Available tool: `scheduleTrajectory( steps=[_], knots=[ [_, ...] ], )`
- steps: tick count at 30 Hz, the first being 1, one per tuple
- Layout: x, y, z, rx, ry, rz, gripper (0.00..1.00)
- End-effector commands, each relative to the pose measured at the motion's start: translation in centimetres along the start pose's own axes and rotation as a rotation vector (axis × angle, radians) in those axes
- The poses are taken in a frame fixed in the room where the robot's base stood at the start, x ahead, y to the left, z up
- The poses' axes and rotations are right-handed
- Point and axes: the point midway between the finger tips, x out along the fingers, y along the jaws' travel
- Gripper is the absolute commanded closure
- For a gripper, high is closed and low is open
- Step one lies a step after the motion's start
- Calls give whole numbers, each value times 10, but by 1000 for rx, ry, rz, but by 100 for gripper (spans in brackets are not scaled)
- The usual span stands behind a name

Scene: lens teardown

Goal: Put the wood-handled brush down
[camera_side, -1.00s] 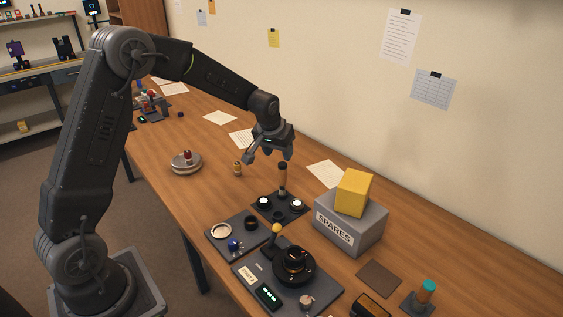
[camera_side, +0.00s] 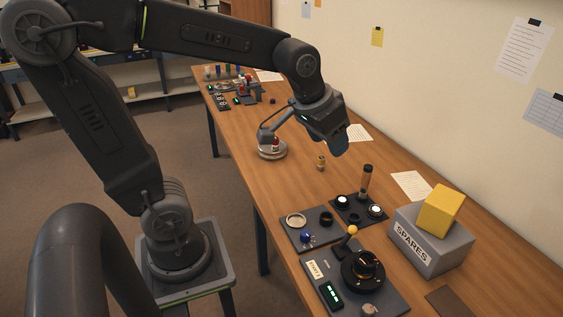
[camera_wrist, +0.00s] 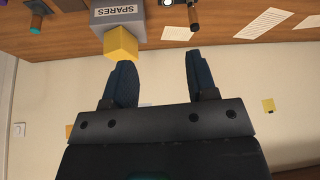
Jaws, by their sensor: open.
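The wood-handled brush (camera_side: 366,182), as far as I can tell, stands upright at the dark pad (camera_side: 347,212) beside two white-lit round spots. Its brown handle (camera_wrist: 193,14) also shows at the top of the wrist view, clear of my fingers. My gripper (camera_side: 304,142) is open and empty, up and to the left of the brush in the side view. Its two spread fingers also show in the wrist view (camera_wrist: 161,72), with nothing between them. The brush's lower end is too small to make out.
A grey SPARES box (camera_side: 432,240) with a yellow block (camera_side: 439,209) on top stands right of the brush. A dark tray (camera_side: 310,228) and a control panel with a black ring (camera_side: 363,271) lie in front. A small brass piece (camera_side: 320,163) stands behind.

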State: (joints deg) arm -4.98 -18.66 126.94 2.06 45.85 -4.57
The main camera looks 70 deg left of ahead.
Motion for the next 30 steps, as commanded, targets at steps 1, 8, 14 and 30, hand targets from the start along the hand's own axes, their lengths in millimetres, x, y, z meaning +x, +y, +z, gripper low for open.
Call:
scheduleTrajectory(
  steps=[1, 8, 14, 30],
  knots=[
    [-14, 5, 20, 24, 15, 13, 48],
    [-38, 14, 88, 108, 35, 55, 48],
    [-41, 15, 107, 133, 39, 67, 48],
    [-41, 15, 107, 132, 39, 67, 48]
  ],
)
